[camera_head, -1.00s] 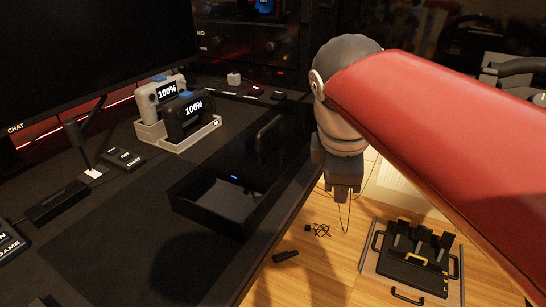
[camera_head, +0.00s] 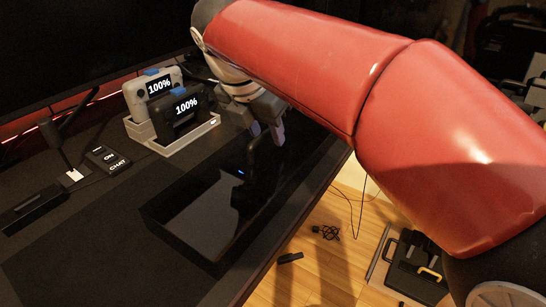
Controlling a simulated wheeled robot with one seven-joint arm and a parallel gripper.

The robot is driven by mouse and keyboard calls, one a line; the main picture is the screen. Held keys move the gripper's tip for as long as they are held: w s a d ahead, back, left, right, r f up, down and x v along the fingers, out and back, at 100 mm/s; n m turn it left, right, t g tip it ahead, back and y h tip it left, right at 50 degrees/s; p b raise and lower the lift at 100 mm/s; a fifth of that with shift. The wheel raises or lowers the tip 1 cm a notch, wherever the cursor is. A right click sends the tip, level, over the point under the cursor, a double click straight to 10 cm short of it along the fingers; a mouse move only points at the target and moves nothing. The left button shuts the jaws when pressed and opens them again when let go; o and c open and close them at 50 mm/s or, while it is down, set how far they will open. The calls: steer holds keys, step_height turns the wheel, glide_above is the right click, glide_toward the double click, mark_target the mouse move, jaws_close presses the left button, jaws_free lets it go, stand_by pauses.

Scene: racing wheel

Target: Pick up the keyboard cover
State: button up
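A glossy black box-like piece (camera_head: 190,236), which I take to be the keyboard cover, lies on the dark desk near its right edge. It has low dark walls and a greyish inside, with a small blue light near its far end. A dark upright rounded part (camera_head: 251,168) stands at its far right end. My gripper (camera_head: 266,138) points down just above and around the top of that upright part. Its two grey fingers look spread apart. Dark shading hides whether they touch it.
A grey dock (camera_head: 190,140) with two devices reading 100% stands left of my gripper. A monitor (camera_head: 90,40) is behind. Small black boxes (camera_head: 107,159) lie at the left.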

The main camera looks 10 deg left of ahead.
steer(key=shift+w+d+f, duration=0.15)
steer(key=shift+w+f, duration=0.1)
steer(key=shift+f, duration=0.35)
jaws_close()
steer(key=shift+r, duration=0.1)
